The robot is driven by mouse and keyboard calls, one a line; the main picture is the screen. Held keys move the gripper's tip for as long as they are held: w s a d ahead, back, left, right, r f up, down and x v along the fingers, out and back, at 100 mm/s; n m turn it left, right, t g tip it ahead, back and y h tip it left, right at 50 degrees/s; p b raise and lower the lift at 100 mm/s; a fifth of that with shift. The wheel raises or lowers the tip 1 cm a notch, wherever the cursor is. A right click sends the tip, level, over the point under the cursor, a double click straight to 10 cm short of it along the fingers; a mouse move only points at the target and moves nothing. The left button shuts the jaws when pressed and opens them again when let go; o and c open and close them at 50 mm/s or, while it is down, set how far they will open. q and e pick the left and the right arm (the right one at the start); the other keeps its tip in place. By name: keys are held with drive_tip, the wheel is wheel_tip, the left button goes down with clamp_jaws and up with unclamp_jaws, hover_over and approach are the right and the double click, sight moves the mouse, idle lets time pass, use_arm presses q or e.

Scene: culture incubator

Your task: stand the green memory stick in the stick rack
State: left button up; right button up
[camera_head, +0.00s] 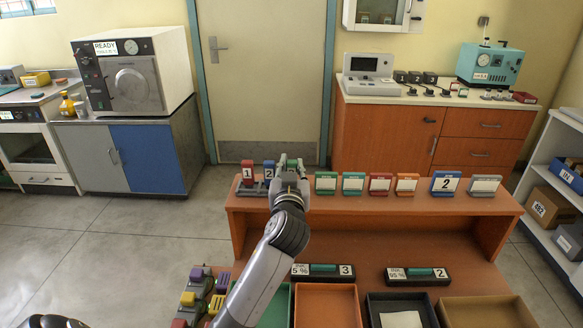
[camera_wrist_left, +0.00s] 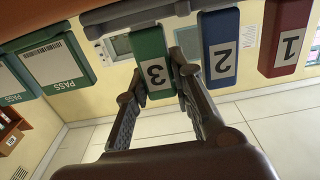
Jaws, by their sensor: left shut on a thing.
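The green memory stick (camera_wrist_left: 152,62), marked 3, is between the fingers of my left gripper (camera_wrist_left: 160,105) in the left wrist view, which sees it upside down. My left gripper (camera_head: 290,166) is shut on it at the right end of the stick rack (camera_head: 254,187) in the head view, where the hand hides most of the stick. The grey rack edge (camera_wrist_left: 135,14) meets the stick's base end; I cannot tell how deep it sits. A red stick (camera_head: 248,172) marked 1 and a blue stick (camera_head: 268,169) marked 2 stand upright beside it.
Several label stands, including a green-framed one (camera_head: 326,183), line the raised orange shelf (camera_head: 380,203) to the right. Below are two black boxes (camera_head: 323,272) (camera_head: 417,276), open trays (camera_head: 328,290) and a holder with coloured pieces (camera_head: 203,290). A closed door (camera_head: 261,75) is behind.

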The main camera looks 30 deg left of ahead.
use_arm(q)
drive_tip(key=o, duration=0.6)
drive_tip(key=shift+f, duration=0.1)
drive_tip(key=shift+d, duration=0.1)
drive_tip(key=b+v, duration=0.2)
drive_tip(key=v, duration=1)
